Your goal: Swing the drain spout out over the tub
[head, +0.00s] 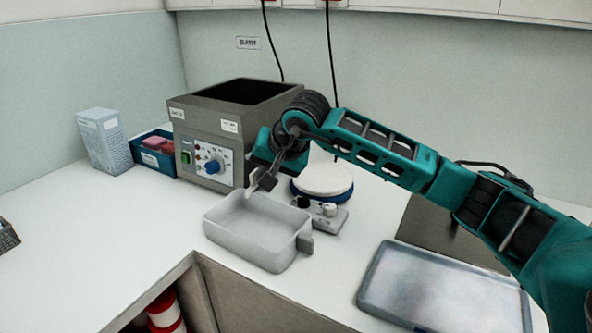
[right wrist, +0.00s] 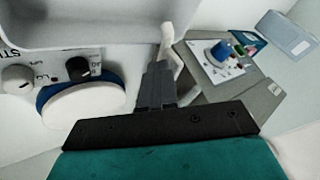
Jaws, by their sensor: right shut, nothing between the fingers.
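The grey bath-like machine (head: 232,125) with a blue knob stands at the back. The pale grey tub (head: 252,232) sits on the counter in front of it; its wall also fills the upper left of the right wrist view (right wrist: 62,36). The drain spout is a pale, bent piece (right wrist: 168,42) beside the machine's front, its end close to the tub's rim. My right gripper (head: 256,187) is shut and empty above the tub's back edge; in the right wrist view its fingers (right wrist: 157,85) lie right beside the spout. I cannot tell whether they touch. My left gripper is not in view.
A round-topped stirrer (head: 323,181) with a blue rim stands close right of the tub. A shallow grey tray (head: 440,290) lies front right. A blue bin (head: 153,160) and a pale carton (head: 104,142) stand left.

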